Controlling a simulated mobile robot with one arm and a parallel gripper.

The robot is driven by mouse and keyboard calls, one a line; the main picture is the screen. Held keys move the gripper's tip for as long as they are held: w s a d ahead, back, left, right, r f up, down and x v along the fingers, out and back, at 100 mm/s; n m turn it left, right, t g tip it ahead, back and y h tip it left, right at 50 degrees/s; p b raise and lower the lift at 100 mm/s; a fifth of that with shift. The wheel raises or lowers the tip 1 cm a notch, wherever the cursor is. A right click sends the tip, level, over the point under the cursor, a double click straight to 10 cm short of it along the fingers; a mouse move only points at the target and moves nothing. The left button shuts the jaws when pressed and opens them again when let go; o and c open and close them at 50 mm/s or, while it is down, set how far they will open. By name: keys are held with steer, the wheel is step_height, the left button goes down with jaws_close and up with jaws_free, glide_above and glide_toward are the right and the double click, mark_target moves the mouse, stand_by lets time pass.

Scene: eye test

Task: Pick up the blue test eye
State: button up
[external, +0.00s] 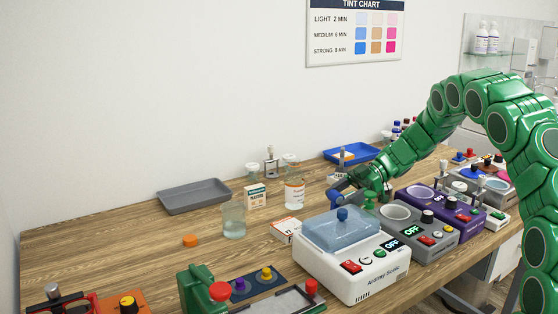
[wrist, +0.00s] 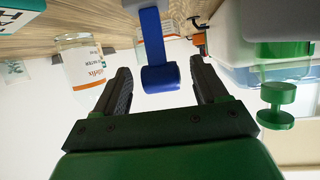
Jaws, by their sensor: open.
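My gripper is open and empty. In the external view my green arm comes down from the right, and my gripper (external: 368,185) is low over the bench behind the white bath. A blue part (external: 337,196) shows just left of it there; the fingers are hard to make out.
The white bath (external: 372,282) with its clear lid and blue knob stands close in front. Grey and purple (external: 466,219) units stand to its right. A bottle (external: 294,193) and a glass beaker (external: 233,222) are left. Bare bench (external: 130,240) lies further left.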

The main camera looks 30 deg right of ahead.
steer(key=shift+x, duration=1.15)
steer(key=c, duration=1.2)
steer(key=shift+o, duration=0.2)
